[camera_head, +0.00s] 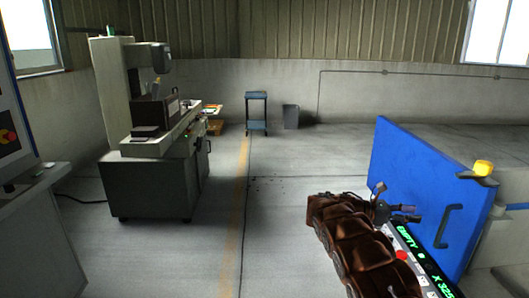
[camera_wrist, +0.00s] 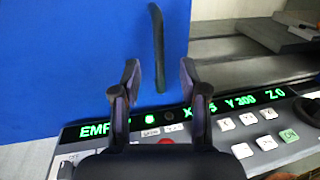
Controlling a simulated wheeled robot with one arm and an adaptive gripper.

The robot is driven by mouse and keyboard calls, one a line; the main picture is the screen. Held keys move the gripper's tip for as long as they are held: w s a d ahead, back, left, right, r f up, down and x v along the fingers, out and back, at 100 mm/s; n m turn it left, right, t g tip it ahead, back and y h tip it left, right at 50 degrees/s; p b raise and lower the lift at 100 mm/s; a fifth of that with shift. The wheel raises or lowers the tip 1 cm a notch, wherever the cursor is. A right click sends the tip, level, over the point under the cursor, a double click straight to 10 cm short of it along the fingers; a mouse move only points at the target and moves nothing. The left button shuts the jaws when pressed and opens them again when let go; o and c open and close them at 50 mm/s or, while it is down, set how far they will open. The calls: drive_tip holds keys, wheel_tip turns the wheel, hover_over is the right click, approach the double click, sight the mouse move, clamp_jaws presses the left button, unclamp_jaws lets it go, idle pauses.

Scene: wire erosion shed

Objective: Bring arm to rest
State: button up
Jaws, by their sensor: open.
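My gripper (camera_head: 408,213) is at the right in the head view, at the end of my brown arm, in front of a blue machine door (camera_head: 425,170). In the wrist view my gripper (camera_wrist: 158,80) has its two dark fingers apart, with nothing between them. The door's dark handle (camera_wrist: 157,45) shows beyond the fingertips. It appears apart from them, though the exact distance is hard to tell. The handle also shows in the head view (camera_head: 447,227), right of my gripper.
A control panel (camera_wrist: 240,125) with green readouts and white keys lies below the fingers; its red button (camera_head: 401,255) is close to my arm. A grey machine (camera_head: 150,185) stands left. A blue cart (camera_head: 257,110) and grey bin (camera_head: 291,116) stand at the back.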

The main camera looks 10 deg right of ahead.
drive_tip(key=s+a+r+m+y, duration=0.3)
drive_tip(key=s+a+m, duration=0.1)
drive_tip(key=s, duration=0.6)
drive_tip(key=s+a+r+m+y, duration=0.3)
drive_tip(key=s+a+r+y, duration=0.15)
drive_tip(key=s, duration=0.55)
drive_tip(key=s+a+f+m+t+y, duration=0.1)
drive_tip(key=s+a+f+m+y, duration=0.1)
drive_tip(key=s+a, duration=0.6)
drive_tip(key=s+a+f+m+t+y, duration=0.1)
drive_tip(key=s+a+f+m+y, duration=0.2)
drive_tip(key=s+a, duration=0.5)
drive_tip(key=s+a+f+m+t+y, duration=0.1)
drive_tip(key=s+a+f+m+y, duration=0.1)
drive_tip(key=s+a, duration=0.6)
drive_tip(key=a+f+y, duration=0.1)
drive_tip(key=a+y, duration=0.1)
drive_tip(key=a, duration=0.3)
drive_tip(key=shift+s+a+t+y, duration=0.15)
drive_tip(key=shift+s+t+y, duration=0.1)
drive_tip(key=shift+t+y, duration=0.15)
